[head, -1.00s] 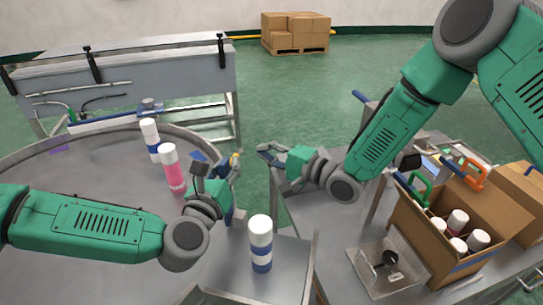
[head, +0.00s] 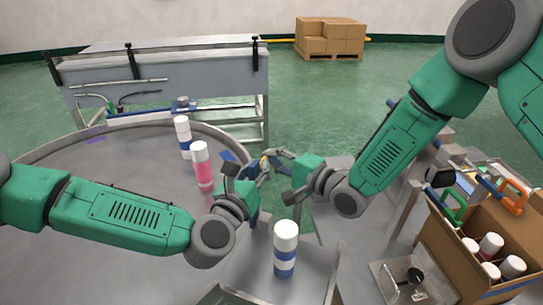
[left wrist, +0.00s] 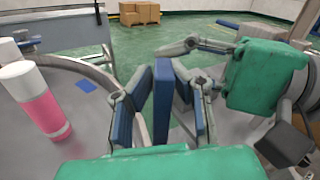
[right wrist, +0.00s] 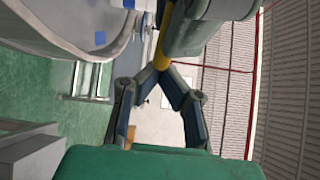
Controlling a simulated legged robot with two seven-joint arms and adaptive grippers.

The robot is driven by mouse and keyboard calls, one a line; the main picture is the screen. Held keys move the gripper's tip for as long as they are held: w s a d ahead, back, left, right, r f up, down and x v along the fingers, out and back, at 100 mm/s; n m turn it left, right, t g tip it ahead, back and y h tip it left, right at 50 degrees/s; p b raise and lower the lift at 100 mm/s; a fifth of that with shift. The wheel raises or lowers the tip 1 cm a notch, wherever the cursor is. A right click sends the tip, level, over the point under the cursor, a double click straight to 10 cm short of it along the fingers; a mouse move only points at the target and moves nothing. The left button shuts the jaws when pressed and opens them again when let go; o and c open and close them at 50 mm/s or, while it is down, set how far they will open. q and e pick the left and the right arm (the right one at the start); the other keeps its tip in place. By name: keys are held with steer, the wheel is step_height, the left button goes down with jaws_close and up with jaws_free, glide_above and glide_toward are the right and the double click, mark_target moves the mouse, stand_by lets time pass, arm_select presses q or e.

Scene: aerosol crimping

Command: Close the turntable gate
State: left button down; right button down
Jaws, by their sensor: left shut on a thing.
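The turntable (head: 120,200) is a round grey table with a raised rim. A flat blue slab (left wrist: 163,100), which looks like its gate, stands upright between the fingers of my left gripper (left wrist: 162,92). In the head view my left gripper (head: 256,178) is at the turntable's right edge, shut on that slab. My right gripper (head: 277,162) is just beyond it, very close to the left fingertips.
A pink can (head: 203,168) and a blue-white can (head: 184,138) stand on the turntable left of my left gripper. Another blue-white can (head: 285,250) stands close in front. A carton (head: 450,240) with several cans and a clear tray (head: 385,272) are at right.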

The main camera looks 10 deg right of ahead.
arm_select(q)
steer(key=shift+w, duration=0.35)
steer(key=shift+w+d+f, duration=0.1)
steer(key=shift+d, duration=0.05)
arm_select(e)
steer(key=shift+s+a+r, duration=0.1)
steer(key=shift+s+a, duration=0.4)
steer(key=shift+s, duration=0.2)
arm_select(q)
steer(key=c, duration=1.6)
jaws_free()
steer(key=shift+o, duration=0.2)
steer(key=shift+s, duration=0.25)
arm_select(e)
steer(key=shift+d+r, duration=0.1)
arm_select(q)
steer(key=shift+s, duration=0.1)
arm_select(e)
steer(key=shift+w, duration=0.1)
